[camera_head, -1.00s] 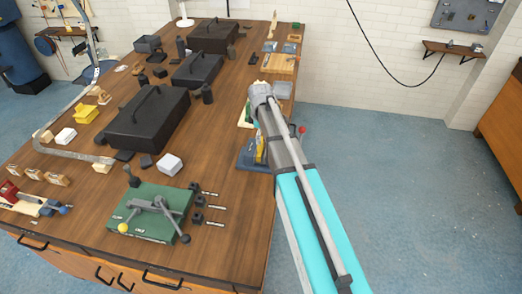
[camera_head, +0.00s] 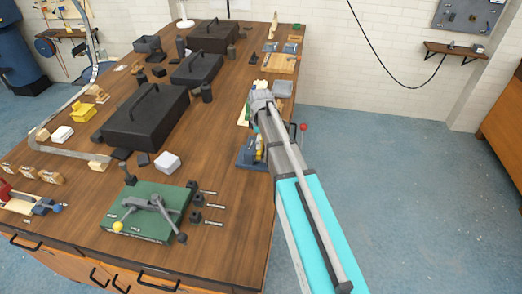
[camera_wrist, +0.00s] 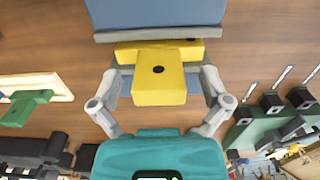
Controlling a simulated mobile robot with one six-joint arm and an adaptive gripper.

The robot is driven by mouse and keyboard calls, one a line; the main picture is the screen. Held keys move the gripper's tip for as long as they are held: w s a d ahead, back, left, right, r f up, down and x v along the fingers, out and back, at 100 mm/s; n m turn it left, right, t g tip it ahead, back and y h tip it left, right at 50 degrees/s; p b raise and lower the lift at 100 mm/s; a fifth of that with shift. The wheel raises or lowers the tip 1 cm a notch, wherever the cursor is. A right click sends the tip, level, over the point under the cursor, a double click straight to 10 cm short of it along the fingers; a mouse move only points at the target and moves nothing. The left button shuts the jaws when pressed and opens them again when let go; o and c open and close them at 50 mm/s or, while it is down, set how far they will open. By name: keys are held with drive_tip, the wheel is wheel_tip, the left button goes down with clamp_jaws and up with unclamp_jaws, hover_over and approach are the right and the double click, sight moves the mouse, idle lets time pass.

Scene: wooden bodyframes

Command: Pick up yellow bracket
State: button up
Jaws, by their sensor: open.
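The yellow bracket (camera_wrist: 158,84) shows in the wrist view, with a dark hole in its top face and a wider bar behind. It sits against a blue-grey block (camera_wrist: 155,14). My gripper (camera_wrist: 161,78) is open, with one finger on each side of the bracket; I cannot tell whether they touch it. In the head view, a yellow piece (camera_head: 259,146) shows on a blue base (camera_head: 246,154) at the table's right edge, partly hidden by my arm, and my fingertips are hidden.
A green fixture (camera_head: 150,210) with grey handles stands at the front of the wooden table (camera_head: 222,135). Black cases (camera_head: 140,118) with handles fill the middle. In the wrist view, a green piece (camera_wrist: 28,106) lies left and dark parts (camera_wrist: 270,103) right.

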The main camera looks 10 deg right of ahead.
drive_tip(key=shift+f+b, duration=0.3)
drive_tip(key=shift+f, duration=0.2)
clamp_jaws()
idle(0.6)
